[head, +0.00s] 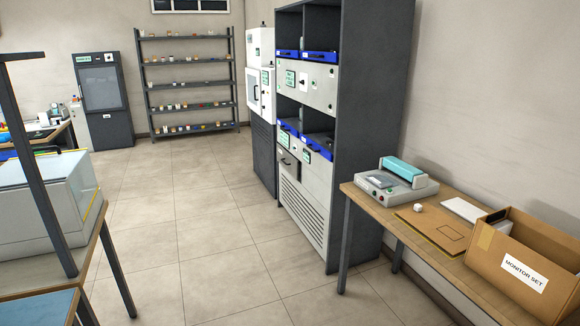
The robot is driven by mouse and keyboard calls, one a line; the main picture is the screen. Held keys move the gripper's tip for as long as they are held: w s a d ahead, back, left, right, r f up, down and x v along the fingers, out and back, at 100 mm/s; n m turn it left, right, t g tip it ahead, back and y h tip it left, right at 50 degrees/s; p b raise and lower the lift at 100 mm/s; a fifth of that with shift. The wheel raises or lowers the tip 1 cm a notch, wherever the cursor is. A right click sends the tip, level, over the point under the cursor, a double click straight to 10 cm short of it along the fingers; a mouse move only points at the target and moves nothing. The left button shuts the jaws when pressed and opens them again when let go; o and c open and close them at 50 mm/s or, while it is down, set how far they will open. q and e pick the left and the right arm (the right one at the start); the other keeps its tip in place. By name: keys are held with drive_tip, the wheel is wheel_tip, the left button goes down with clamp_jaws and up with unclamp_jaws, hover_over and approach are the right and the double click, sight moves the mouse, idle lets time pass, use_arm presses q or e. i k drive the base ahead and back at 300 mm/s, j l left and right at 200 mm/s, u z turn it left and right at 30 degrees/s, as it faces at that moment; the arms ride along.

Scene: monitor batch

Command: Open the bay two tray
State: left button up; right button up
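A tall dark grey rack (366,120) stands right of centre, seen at an angle. Blue-fronted trays with dark handles sit in its open bays: an upper left tray (287,53), an upper right tray (321,57), a lower left tray (289,127) and a lower right tray (317,146). All look pushed in. The bay labels are too small to read, so I cannot tell which is bay two. Neither of my grippers is in view.
A wooden table (360,193) with a teal-topped device (392,181) and an open cardboard box (528,246) stands at the right. A table with a glass-lidded case (50,200) is at the left. Open tiled floor (190,230) lies between them, up to the rack.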

sight(331, 142)
drive_tip(key=i+u, duration=0.2)
drive_tip(key=i, duration=2.2)
drive_tip(key=i+u, duration=0.15)
drive_tip(key=i, duration=0.25)
drive_tip(key=i+l+u, duration=0.15)
drive_tip(key=i, duration=0.25)
drive_tip(key=i+l+u, duration=0.15)
drive_tip(key=i, duration=0.3)
